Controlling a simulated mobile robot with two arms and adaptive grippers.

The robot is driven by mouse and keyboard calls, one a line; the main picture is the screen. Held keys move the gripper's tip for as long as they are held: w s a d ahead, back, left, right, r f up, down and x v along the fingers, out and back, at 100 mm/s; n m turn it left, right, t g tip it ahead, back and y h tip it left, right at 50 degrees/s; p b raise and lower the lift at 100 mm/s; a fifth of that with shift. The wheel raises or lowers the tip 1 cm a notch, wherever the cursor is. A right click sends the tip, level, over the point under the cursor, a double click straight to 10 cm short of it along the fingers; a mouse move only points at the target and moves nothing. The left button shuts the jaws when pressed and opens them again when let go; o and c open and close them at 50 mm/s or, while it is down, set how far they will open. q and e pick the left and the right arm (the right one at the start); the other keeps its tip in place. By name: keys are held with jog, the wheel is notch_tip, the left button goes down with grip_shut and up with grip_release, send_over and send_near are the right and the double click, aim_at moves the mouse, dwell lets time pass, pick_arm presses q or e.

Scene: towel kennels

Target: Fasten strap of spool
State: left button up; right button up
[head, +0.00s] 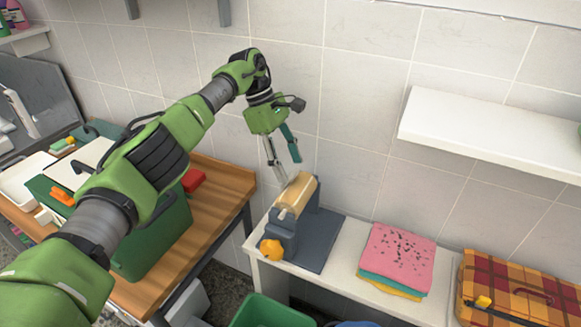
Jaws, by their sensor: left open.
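The spool (297,194) is a tan roll held across a blue-grey stand (318,247) on a white bench. I cannot make out a separate strap on it. My left gripper (287,168) points down from above, just over the spool's back left end. Its fingers are apart and I see nothing between them. I cannot tell whether a fingertip touches the spool. My right gripper is out of view.
A yellow-orange knob (271,249) sits at the stand's front. Folded towels (397,258) and a plaid case (520,288) lie to the right. A white shelf (490,138) juts from the wall. A wooden table (226,186) and green bin (268,313) are nearby.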

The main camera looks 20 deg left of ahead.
aim_at(296, 174)
pick_arm(q)
jog(key=shift+x, duration=0.95)
jog(key=c, duration=1.1)
jog(key=shift+s+d+f+y, duration=0.1)
jog(key=shift+d+y, duration=0.25)
jog(key=shift+y, duration=0.25)
jog(key=shift+d+f+y, duration=0.15)
jog(key=shift+d+y, duration=0.2)
jog(key=shift+y, duration=0.25)
jog(key=y, duration=0.1)
jog(key=d+f+t+y+b, duration=0.1)
jog(key=y, duration=0.1)
jog(key=shift+s+d, duration=0.2)
jog(key=shift+d, duration=0.05)
jog(key=o, duration=1.1)
jog(key=shift+r, duration=0.15)
notch_tip(296, 174, up, 12)
jog(key=d, duration=0.1)
